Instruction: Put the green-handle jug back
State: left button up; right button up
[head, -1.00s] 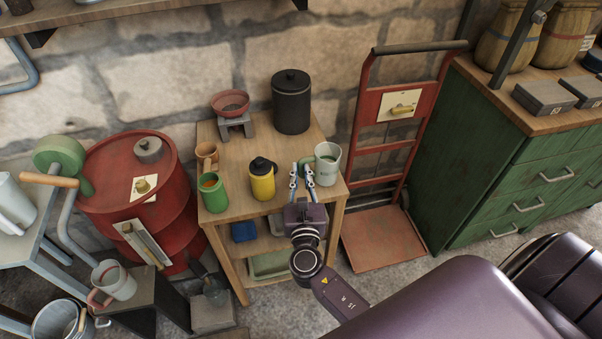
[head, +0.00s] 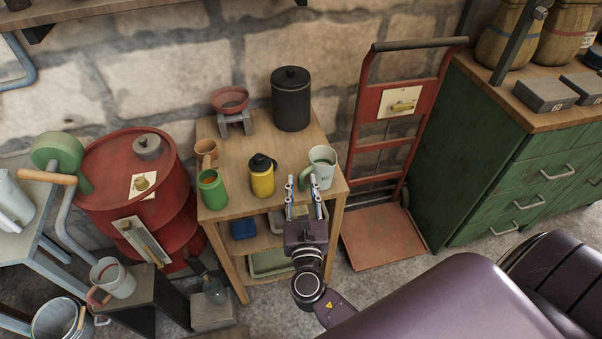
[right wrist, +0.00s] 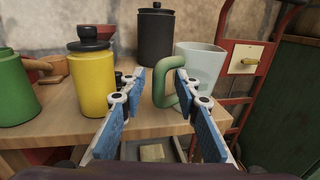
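The green-handle jug (head: 324,167) is a pale, clear-looking jug standing upright at the right front of the small wooden shelf top (head: 225,147). In the right wrist view the jug (right wrist: 203,68) is just beyond the fingers, with its green handle (right wrist: 162,74) turned left toward the gap between them. My right gripper (head: 304,184) is open and empty, in front of the jug near the shelf's front edge. Its blue-padded fingers also show in the right wrist view (right wrist: 160,85), spread apart and not closed on the handle. My left gripper is not in view.
A yellow flask (head: 262,178), a green mug (head: 212,191), a brown cup (head: 205,151) and a black canister (head: 291,99) share the shelf top. A red hand truck (head: 385,150) stands right of it. A red drum (head: 140,180) stands left.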

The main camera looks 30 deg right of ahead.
jog(key=v, duration=0.6)
jog(key=shift+s+a+b, duration=0.15)
jog(key=shift+s+b, duration=0.15)
jog(key=shift+b, duration=0.1)
